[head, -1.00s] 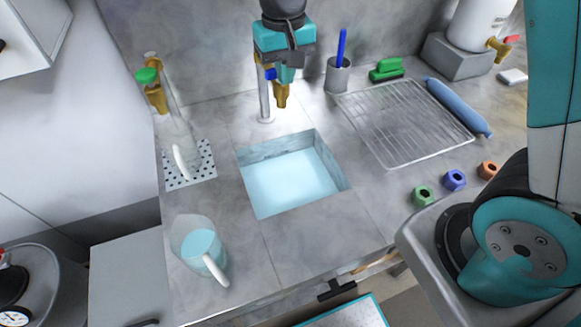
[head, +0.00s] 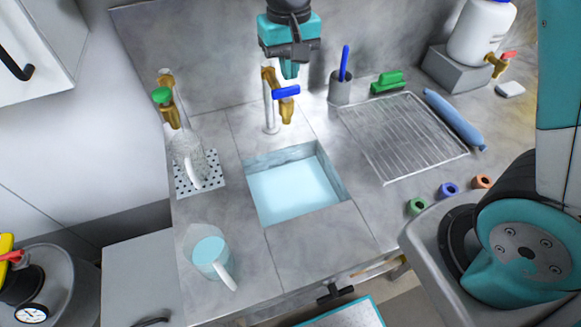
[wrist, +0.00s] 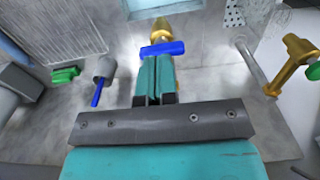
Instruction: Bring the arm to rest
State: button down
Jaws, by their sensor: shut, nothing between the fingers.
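My gripper (head: 289,70) hangs above the sink tap at the back of the counter in the head view, its teal fingers together and empty. In the wrist view my gripper (wrist: 154,72) points at the brass tap (wrist: 162,28) and its blue lever (wrist: 163,48). In the head view the blue lever (head: 286,91) lies crosswise on the tap, just below the fingertips. I see a small gap there; in the wrist view the fingers overlap the lever. No stream shows under the tap.
The sink (head: 293,190) holds pale blue liquid. A jug with blue liquid (head: 210,255) stands front left. A clear jug (head: 187,155) stands under the green-handled tap (head: 162,96). A wire rack (head: 402,138) and a pen cup (head: 341,88) are at right.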

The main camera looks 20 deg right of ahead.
jog(key=shift+s, duration=0.1)
jog(key=s+a+n+y+b, duration=0.2)
jog(key=s+n+y+b, duration=0.2)
jog(key=s, duration=1.8)
jog(key=f+n+b, duration=0.1)
jog(key=n+b, duration=0.2)
jog(key=b, duration=0.1)
jog(key=shift+s+b, duration=0.3)
jog(key=shift+b, duration=0.1)
